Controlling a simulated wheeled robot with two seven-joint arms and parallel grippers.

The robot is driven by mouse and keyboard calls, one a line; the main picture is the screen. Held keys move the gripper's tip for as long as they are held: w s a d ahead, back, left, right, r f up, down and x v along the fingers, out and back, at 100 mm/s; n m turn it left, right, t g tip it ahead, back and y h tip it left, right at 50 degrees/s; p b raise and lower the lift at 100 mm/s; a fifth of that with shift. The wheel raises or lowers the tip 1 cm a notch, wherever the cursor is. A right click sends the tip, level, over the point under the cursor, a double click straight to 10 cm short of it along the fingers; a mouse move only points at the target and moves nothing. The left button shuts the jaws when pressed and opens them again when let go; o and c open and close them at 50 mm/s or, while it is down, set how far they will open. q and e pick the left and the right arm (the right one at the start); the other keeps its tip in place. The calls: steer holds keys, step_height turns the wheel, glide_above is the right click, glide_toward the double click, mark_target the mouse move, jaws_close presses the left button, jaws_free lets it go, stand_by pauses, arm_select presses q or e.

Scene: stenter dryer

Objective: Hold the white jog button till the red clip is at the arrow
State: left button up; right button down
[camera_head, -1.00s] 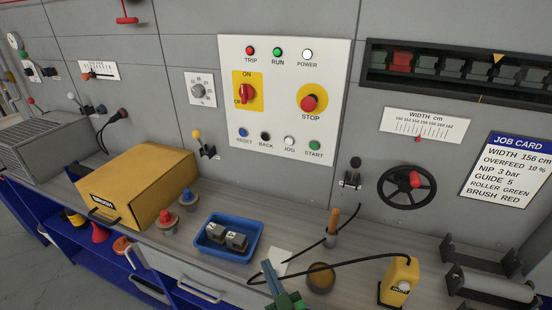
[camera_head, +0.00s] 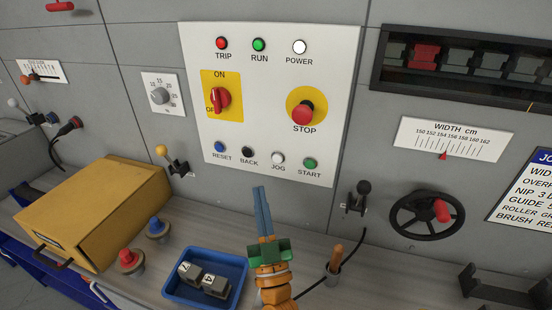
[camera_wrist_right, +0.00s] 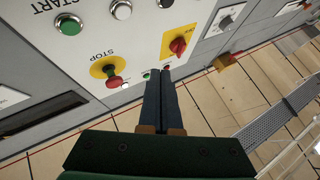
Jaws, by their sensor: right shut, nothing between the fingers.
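The white jog button (camera_head: 278,158) sits in the lower row of the control panel, between the black BACK button (camera_head: 247,152) and the green START button (camera_head: 310,163). It also shows in the right wrist view (camera_wrist_right: 121,9), near the top edge. My right gripper (camera_head: 259,190) is shut and empty, its blue fingers pointing up, below and left of the jog button in the picture and apart from it. The red clip (camera_head: 424,55) is near the left end of the dark window, among green clips. The arrow is outside the current head view. My left gripper is not in view.
The red STOP knob (camera_head: 302,113) and red ON/OFF switch (camera_head: 221,98) stick out above the buttons. The handwheel (camera_head: 427,216) is at right.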

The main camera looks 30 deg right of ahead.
mark_target(277, 159)
steer(key=shift+w+d+f+b, duration=0.15)
steer(key=shift+w+d+b, duration=1.25)
steer(key=shift+w+d, duration=1.9)
steer(key=shift+s+d, duration=0.1)
steer(key=shift+d, duration=0.05)
steer(key=shift+w+d, duration=0.2)
steer(key=shift+d, duration=0.05)
steer(key=shift+w+d+b, duration=0.25)
steer(key=shift+d+b, duration=0.05)
steer(key=shift+b, duration=0.05)
stand_by(4.0)
